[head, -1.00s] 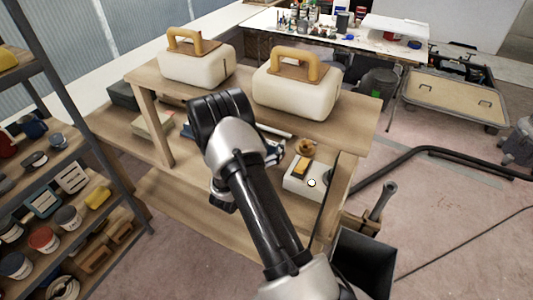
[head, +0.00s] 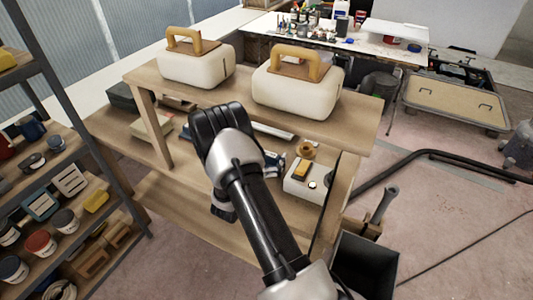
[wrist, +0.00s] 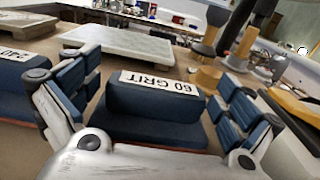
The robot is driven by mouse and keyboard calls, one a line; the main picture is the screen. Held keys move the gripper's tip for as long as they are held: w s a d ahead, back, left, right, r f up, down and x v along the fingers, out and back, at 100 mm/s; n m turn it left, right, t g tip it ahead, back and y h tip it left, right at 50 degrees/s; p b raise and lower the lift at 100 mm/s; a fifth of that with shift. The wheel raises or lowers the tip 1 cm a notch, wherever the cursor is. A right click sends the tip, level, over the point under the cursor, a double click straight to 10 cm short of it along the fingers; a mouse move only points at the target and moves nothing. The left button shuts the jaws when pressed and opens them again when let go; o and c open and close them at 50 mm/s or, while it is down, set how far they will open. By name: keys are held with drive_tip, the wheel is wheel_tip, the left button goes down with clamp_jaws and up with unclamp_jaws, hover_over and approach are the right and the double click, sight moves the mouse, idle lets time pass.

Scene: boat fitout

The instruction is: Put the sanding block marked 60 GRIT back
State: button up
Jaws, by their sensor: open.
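The sanding block marked 60 GRIT (wrist: 150,127) is dark blue with a white label on top, which reads upside down in the wrist view. It sits on the wooden bench surface. My gripper (wrist: 157,95) is open, with one blue-padded finger on each side of the block. I cannot tell whether either pad touches it. Another blue block (wrist: 18,85), with a partly cut-off label that seems to read 240, stands to the left. In the head view my arm hides the 60 GRIT block and most of my gripper.
Two cream cases with wooden handles (head: 195,68) (head: 296,92) stand on the bench's upper shelf (head: 345,120). A white box (head: 296,191) carries a yellow block, right of my arm. A shelf rack (head: 125,200) with cans and blocks stands at the left. A dark bin (head: 365,262) is at lower right.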

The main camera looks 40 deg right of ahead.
idle(0.3)
drive_tip(key=p+v, duration=0.3)
drive_tip(key=v, duration=1.4)
drive_tip(key=shift+p, duration=0.3)
drive_tip(key=s+r+m+g+y, duration=0.5)
drive_tip(key=s+r+m+g, duration=0.5)
drive_tip(key=s+r+m, duration=0.65)
drive_tip(key=s+a+r+m+t+y, duration=0.2)
drive_tip(key=a+r+m+t+y, duration=0.1)
drive_tip(key=a, duration=0.5)
drive_tip(key=s+a+r+m+t+y, duration=0.2)
drive_tip(key=a+r+t+y, duration=0.3)
drive_tip(key=a+y, duration=0.3)
drive_tip(key=shift+s+r+m+y, duration=0.35)
drive_tip(key=shift+r+m, duration=0.1)
drive_tip(key=shift+r, duration=0.2)
drive_tip(key=shift+a, duration=0.15)
